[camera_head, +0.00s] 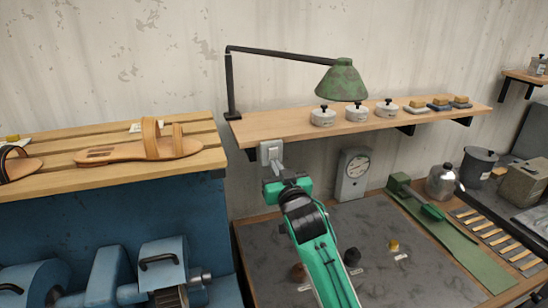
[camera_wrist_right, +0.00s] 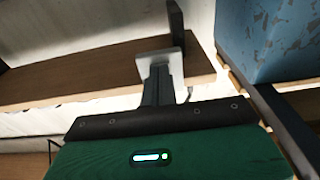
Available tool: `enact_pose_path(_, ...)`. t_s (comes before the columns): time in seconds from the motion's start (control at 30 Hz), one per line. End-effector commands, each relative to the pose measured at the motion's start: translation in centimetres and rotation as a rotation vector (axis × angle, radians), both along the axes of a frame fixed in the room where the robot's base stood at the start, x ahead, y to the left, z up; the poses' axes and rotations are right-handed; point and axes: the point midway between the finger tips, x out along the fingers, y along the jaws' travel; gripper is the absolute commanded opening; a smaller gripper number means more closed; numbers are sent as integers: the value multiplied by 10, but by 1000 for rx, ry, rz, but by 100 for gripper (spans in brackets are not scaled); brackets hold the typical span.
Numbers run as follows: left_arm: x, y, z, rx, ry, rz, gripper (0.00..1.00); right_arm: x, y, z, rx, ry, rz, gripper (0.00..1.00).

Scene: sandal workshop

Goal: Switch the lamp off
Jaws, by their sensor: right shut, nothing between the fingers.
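The lamp (camera_head: 342,80) has a worn green shade on a black arm, and its black post stands at the left end of the wall shelf. I cannot tell from its shade whether it is lit. A pale switch plate (camera_head: 264,155) sits at the shelf's front left corner; it also shows in the wrist view (camera_wrist_right: 146,60). My right gripper (camera_head: 275,165) is shut and empty, with its fingertips (camera_wrist_right: 158,72) at the plate, partly hiding it. I cannot tell whether they touch it. My left gripper is not in view.
The wall shelf (camera_head: 290,123) holds several lidded tins and brushes. A slatted rack (camera_head: 60,182) with sandals stands left, above blue machinery (camera_head: 110,275). A grey dial scale (camera_head: 353,175) stands behind the dark bench mat (camera_head: 385,222). A kettle-like metal pot (camera_head: 441,182) is farther right.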

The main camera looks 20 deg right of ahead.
Motion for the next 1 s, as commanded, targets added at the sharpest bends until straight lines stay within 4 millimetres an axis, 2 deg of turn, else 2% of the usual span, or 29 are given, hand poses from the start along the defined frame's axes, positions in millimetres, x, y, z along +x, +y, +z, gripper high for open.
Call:
enact_pose_path(0.8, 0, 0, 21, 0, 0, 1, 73, -75, -3, 0, 0, 1, 0, 0)
enact_pose_path(1.0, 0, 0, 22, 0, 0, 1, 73, -80, -3, 0, 0, 0, 0, 0)
